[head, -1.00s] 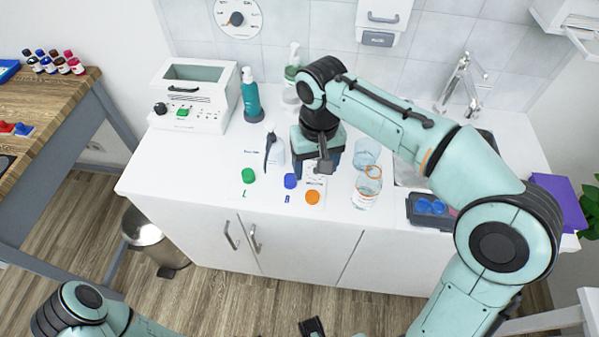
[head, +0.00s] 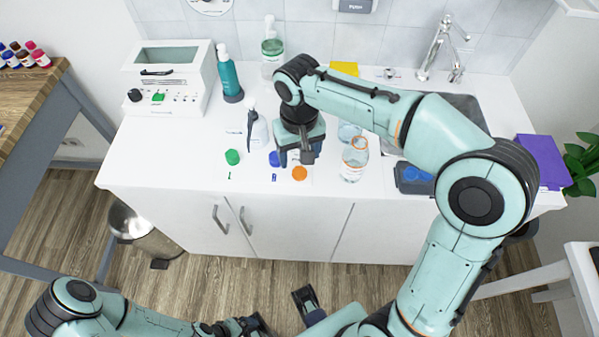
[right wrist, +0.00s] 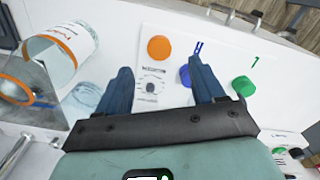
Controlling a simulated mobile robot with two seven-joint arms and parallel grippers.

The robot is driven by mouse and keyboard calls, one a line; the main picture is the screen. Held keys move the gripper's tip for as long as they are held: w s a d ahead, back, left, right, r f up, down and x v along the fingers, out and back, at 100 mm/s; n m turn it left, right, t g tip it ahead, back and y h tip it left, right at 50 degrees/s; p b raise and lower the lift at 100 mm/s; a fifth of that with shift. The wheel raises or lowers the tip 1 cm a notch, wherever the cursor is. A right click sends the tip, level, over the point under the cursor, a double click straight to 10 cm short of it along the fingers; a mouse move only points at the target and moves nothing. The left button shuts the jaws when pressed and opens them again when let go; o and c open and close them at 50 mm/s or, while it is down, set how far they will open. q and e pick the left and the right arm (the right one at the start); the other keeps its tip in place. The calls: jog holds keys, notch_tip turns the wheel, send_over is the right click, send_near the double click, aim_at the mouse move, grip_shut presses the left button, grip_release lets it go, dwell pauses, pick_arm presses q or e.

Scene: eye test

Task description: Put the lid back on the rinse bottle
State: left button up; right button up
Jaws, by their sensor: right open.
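A clear open bottle with an orange ring at its neck (head: 354,160) stands upright on the white counter; it also shows at the left of the right wrist view (right wrist: 15,90). An orange lid (head: 300,174) lies flat on the counter left of it, and appears ahead between my fingers in the right wrist view (right wrist: 158,47). A blue lid (head: 274,158) and a green lid (head: 232,157) lie further left. My right gripper (head: 299,157) is open and empty, just behind the orange lid.
A clear glass vessel (head: 348,132) stands behind the bottle, close to my right gripper. A white spray bottle (head: 257,130) stands behind the blue lid. A dark tray (head: 408,180) is right of the bottle, by the sink. The counter's front left is clear.

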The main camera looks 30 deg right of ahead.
aim_at(299, 172)
jog(key=shift+f, duration=0.7)
jog(key=shift+f+b, duration=0.45)
jog(key=shift+f, duration=2.2)
jog(key=c, duration=1.1)
